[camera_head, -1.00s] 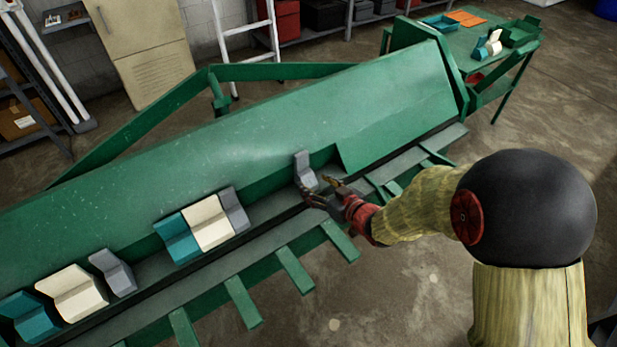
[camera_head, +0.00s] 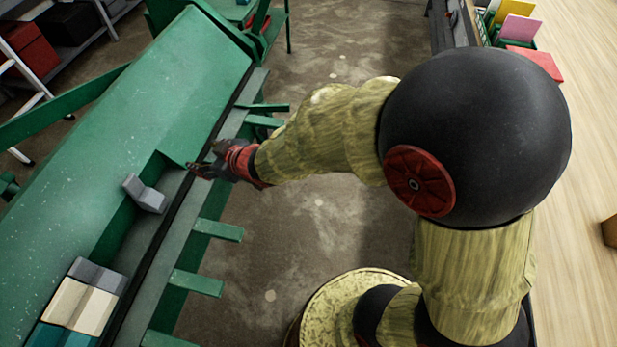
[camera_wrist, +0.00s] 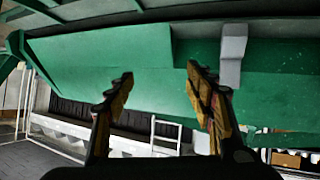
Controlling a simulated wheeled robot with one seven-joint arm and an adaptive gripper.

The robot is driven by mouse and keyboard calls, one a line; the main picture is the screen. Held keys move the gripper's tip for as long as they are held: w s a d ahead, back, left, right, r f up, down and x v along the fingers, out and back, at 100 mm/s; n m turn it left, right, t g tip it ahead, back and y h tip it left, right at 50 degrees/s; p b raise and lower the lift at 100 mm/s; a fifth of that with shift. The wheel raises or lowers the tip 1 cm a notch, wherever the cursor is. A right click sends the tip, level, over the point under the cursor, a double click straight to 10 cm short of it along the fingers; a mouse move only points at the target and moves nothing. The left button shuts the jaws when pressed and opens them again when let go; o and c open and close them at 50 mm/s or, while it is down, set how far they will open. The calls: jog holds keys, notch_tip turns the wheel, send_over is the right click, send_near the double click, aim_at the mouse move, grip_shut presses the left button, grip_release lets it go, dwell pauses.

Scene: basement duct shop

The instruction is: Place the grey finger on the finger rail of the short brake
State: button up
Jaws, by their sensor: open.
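A lone grey finger (camera_head: 147,193) sits on the finger rail (camera_head: 115,240) of the green short brake, near the notch in the brake's green beam. In the wrist view the grey finger (camera_wrist: 233,52) shows at the upper right, outside my fingers. My gripper (camera_head: 196,170) is open and empty, to the right of the grey finger and apart from it, over the brake's front edge. In the wrist view my gripper (camera_wrist: 158,84) has its two fingers spread with nothing between them. Another grey finger (camera_head: 98,275) stands farther along the rail, beside a cream finger (camera_head: 79,305).
Green bars (camera_head: 217,230) stick out from the brake's front edge. Bare concrete floor (camera_head: 290,240) lies between the brake and my base. A bench with coloured folders (camera_head: 518,28) stands at the upper right. Red bins (camera_head: 30,52) are at the upper left.

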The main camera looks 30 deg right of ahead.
jog(key=s+d+r+m+h, duration=0.35)
jog(key=d+r, duration=0.35)
jog(key=d, duration=0.3)
jog(key=s+d+r+m+g, duration=0.1)
jog(key=s+d, duration=0.1)
jog(key=s, duration=0.5)
jog(key=s+d+r+m+g+h, duration=0.1)
jog(key=s+d+r+g, duration=0.1)
jog(key=s, duration=0.6)
jog(key=s+d+r+m+g+h, duration=0.1)
jog(key=s+d+r+g, duration=0.1)
jog(key=s, duration=0.6)
jog(key=shift+s+d+m, duration=0.25)
jog(key=shift+d+m, duration=0.1)
jog(key=shift+d, duration=0.25)
jog(key=shift+r, duration=0.15)
jog(key=shift+c, duration=0.9)
